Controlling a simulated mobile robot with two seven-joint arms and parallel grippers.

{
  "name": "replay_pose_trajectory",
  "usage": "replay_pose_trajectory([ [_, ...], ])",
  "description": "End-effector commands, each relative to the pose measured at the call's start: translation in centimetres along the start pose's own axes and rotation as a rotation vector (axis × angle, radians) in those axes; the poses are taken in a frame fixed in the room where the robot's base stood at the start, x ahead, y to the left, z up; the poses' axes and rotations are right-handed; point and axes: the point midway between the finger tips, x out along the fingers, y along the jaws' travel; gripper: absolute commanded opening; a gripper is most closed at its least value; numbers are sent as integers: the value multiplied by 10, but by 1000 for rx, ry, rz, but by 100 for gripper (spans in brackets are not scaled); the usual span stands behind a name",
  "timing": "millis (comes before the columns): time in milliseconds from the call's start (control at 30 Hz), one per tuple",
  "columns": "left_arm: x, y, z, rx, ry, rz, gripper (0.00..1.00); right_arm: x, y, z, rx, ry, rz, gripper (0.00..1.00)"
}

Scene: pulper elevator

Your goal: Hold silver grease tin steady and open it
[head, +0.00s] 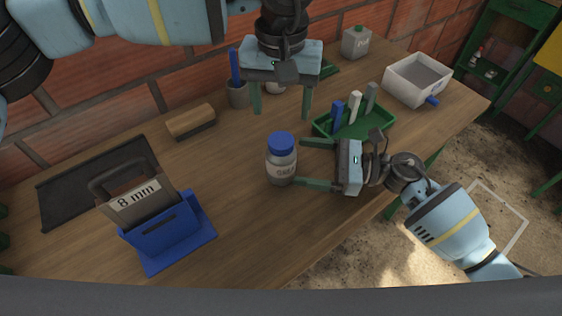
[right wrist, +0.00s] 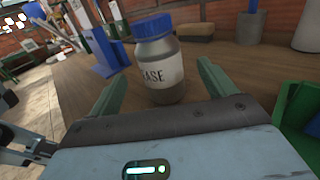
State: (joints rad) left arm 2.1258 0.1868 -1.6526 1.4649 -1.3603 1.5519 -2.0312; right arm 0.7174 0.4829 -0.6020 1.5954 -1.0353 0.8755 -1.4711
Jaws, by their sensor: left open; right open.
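The silver grease tin (head: 282,169) is a grey jar with a pale label and a blue lid (head: 281,142). It stands upright and closed on the wooden table. It also shows in the right wrist view (right wrist: 160,75), with "ASE" readable on the label. My right gripper (head: 299,161) is open, coming from the right, its fingertips at the tin's right side and one to each side of it. I cannot tell whether a finger touches it. My left gripper (head: 281,113) is open and empty, fingers pointing down, behind the tin towards the wall.
A blue stand (head: 166,243) with an "8 mm" plate is at the front left. A green tray (head: 377,128) with upright markers is behind my right gripper. A brush (head: 191,122), a grey cup (head: 238,95) and a white bin (head: 418,75) stand farther back.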

Motion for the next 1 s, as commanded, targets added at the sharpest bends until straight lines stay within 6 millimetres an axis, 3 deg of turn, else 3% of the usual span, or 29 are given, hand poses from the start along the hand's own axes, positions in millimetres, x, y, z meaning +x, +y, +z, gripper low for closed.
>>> replay_pose_trajectory([
  [100,0,0,0,0,0,0,63,1,1,-20,5,-2,0,83],
  [500,0,0,0,0,0,0,63,63,0,-16,1,-1,1,83],
  [700,0,0,0,0,0,0,63,74,0,-16,0,-1,1,83],
  [1000,0,0,0,0,0,0,63,75,0,-16,0,0,1,82],
])
